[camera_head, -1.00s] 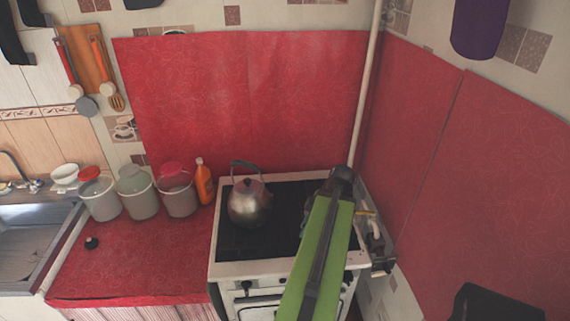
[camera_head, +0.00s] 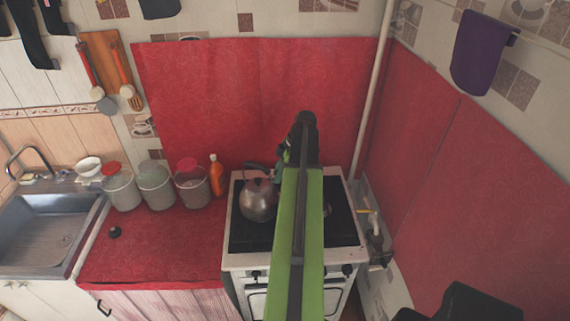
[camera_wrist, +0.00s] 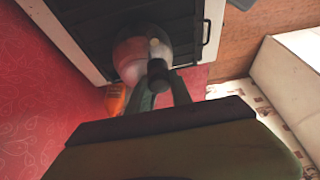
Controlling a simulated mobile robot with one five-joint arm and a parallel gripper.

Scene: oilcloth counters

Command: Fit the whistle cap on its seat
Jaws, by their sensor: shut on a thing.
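My gripper (camera_wrist: 161,88) is shut on a small dark cylindrical piece, which looks like the whistle cap (camera_wrist: 157,71), in the wrist view. A shiny metal kettle (camera_head: 257,203) with an upright handle stands on the left part of the stove top. In the wrist view the kettle (camera_wrist: 128,54) is beyond the held cap, partly covered by it. I cannot tell the gap between them. The kettle's spout and seat are not clear in either view.
The white stove has a black top (camera_head: 342,225), bare on the right. Left of it, the red counter (camera_head: 160,250) holds several lidded canisters (camera_head: 156,187), an orange bottle (camera_head: 216,176) and a small black knob-like object (camera_head: 114,232). A pipe (camera_head: 372,95) rises behind the stove's right corner.

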